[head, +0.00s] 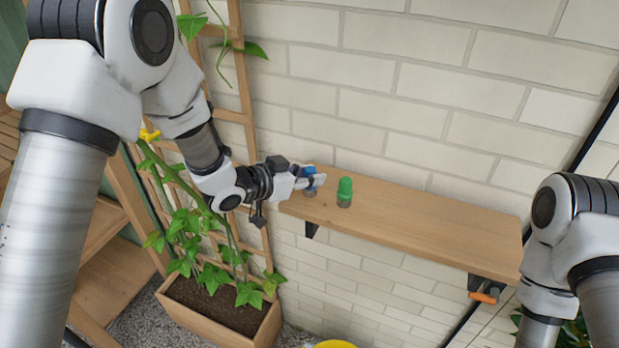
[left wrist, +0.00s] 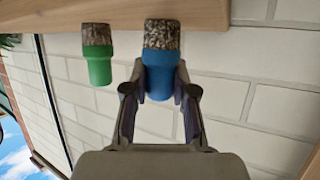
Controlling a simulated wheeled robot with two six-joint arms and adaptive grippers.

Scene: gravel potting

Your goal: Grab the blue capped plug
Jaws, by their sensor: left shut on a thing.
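The blue capped plug (head: 309,181) stands near the left end of the wooden shelf (head: 430,222). It also shows in the left wrist view (left wrist: 160,75), with a blue cap and a speckled grey-brown body. My left gripper (head: 312,182) is shut on the blue cap, one finger on each side in the left wrist view (left wrist: 160,92). The plug's body is at the shelf surface; I cannot tell whether it touches.
A green capped plug (head: 345,192) stands close to the right of the blue one on the shelf. A planter box (head: 225,318) with a leafy vine and trellis stands below left. A white brick wall (head: 440,90) is right behind the shelf. The shelf's right part is clear.

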